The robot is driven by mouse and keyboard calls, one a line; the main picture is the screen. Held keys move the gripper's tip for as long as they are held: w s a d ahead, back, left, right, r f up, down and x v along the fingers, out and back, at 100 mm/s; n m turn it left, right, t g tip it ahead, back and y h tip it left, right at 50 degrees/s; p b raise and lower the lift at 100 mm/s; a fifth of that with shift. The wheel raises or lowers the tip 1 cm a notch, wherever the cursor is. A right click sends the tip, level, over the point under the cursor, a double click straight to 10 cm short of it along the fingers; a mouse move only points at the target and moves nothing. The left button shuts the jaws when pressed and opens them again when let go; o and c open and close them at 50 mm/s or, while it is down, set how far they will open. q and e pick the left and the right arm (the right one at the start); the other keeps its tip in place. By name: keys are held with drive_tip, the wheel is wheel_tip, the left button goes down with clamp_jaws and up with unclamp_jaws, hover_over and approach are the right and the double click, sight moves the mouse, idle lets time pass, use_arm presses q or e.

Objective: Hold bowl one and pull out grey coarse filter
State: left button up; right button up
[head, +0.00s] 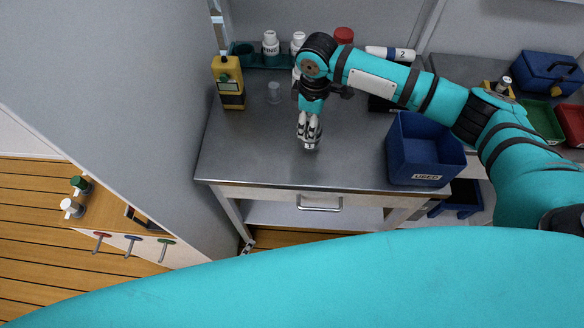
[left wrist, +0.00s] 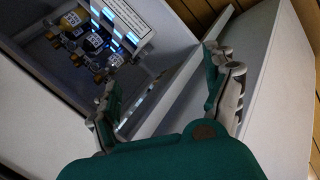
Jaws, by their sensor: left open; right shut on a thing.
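My right gripper (head: 309,138) points down over the metal worktop, in the middle of the head view. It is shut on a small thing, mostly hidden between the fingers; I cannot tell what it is. My left gripper (left wrist: 165,85) shows only in the left wrist view. Its fingers are spread apart with nothing between them. Beyond it, an open pale cabinet holds several fittings (left wrist: 90,42) with yellow, dark and blue-lit parts. I cannot tell which of them is bowl one. The grey coarse filter cannot be made out for certain in either view.
A blue bin (head: 418,172) labelled USED stands right on the worktop (head: 260,165). The front left of the worktop is clear.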

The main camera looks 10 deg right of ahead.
use_arm(q)
drive_tip(key=w+d+r+n+t+h, duration=0.2)
drive_tip(key=d+r+n, duration=0.3)
drive_tip(key=r, duration=0.3)
drive_tip(key=w+d+r+n+t+h, duration=0.1)
drive_tip(key=w+d+r+n+h, duration=0.1)
drive_tip(key=d+r+n, duration=0.3)
drive_tip(key=w+d+r+n+t+h, duration=0.1)
drive_tip(key=w+d+r+n+t, duration=0.1)
drive_tip(key=d+r+n, duration=0.4)
wheel_tip(320, 180, up, 5)
drive_tip(key=shift+f+t+h, duration=0.1)
drive_tip(key=shift+t+h, duration=0.2)
drive_tip(key=shift+h, duration=0.1)
drive_tip(key=n+t, duration=0.2)
drive_tip(key=n, duration=0.3)
approach(306, 140)
drive_tip(key=shift+w+d, duration=0.1)
drive_tip(key=shift+w, duration=0.1)
drive_tip(key=shift+w+d, duration=0.15)
drive_tip(key=shift+w, duration=0.1)
drive_tip(key=x, duration=1.1)
drive_tip(key=shift+w+d, duration=0.1)
drive_tip(key=shift+d, duration=0.05)
drive_tip(key=c, duration=1.3)
